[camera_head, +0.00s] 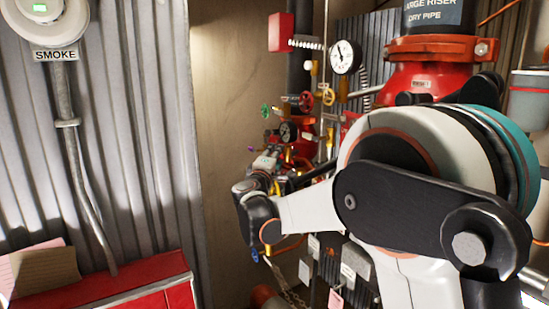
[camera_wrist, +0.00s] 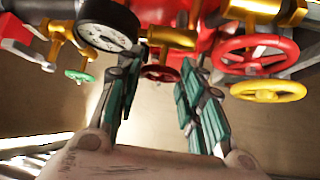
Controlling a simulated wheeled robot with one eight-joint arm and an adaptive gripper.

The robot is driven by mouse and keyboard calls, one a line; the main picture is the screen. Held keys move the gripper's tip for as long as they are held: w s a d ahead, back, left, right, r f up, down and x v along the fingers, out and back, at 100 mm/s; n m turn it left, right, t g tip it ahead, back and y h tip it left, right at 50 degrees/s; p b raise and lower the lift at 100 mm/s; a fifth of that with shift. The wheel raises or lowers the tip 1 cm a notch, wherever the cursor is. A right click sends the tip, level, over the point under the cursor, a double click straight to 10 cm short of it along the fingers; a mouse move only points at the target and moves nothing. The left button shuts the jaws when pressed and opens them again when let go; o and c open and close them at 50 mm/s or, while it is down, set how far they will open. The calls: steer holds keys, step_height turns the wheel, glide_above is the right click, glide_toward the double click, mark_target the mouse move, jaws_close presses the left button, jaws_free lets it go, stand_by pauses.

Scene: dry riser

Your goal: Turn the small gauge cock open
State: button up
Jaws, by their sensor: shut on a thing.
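In the wrist view a brass fitting (camera_wrist: 170,37) with a small dark red round handle (camera_wrist: 160,73) under it sits just right of a black-rimmed gauge (camera_wrist: 107,25). I take this to be the small gauge cock. My gripper (camera_wrist: 162,70) has its two teal-padded fingers on either side of the dark red handle, shut on it; the exact contact is hard to see. In the head view my gripper (camera_head: 270,165) is at the valve cluster, below a small dark gauge (camera_head: 287,131); my arm hides part of the cluster.
Red (camera_wrist: 255,52) and yellow (camera_wrist: 268,90) handwheels stand close on the right in the wrist view; a green one (camera_wrist: 80,76) is on the left. In the head view a large white gauge (camera_head: 345,56) and red riser flange (camera_head: 425,65) stand behind. A red cabinet (camera_head: 130,285) is lower left.

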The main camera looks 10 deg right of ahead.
steer(key=shift+r+n, duration=0.1)
steer(key=shift+n, duration=0.2)
steer(key=shift+w+a+r+n+g+y+p, duration=0.15)
steer(key=shift+n+g+p, duration=1.15)
steer(key=shift+g, duration=0.8)
steer(key=shift+w+d+r+n+g+y+p, duration=0.15)
steer(key=shift+n+g+p, duration=0.7)
steer(key=shift+n+g, duration=1.05)
steer(key=shift+w+a+r+n+g+y+p, duration=0.1)
steer(key=shift+a+r+n+g+p, duration=0.1)
steer(key=shift+n+g+p, duration=1.55)
steer(key=shift+d+m+g+b, duration=0.1)
steer(key=shift+m+g+b, duration=0.25)
steer(key=shift+g+b, duration=0.3)
steer(key=o, duration=0.8)
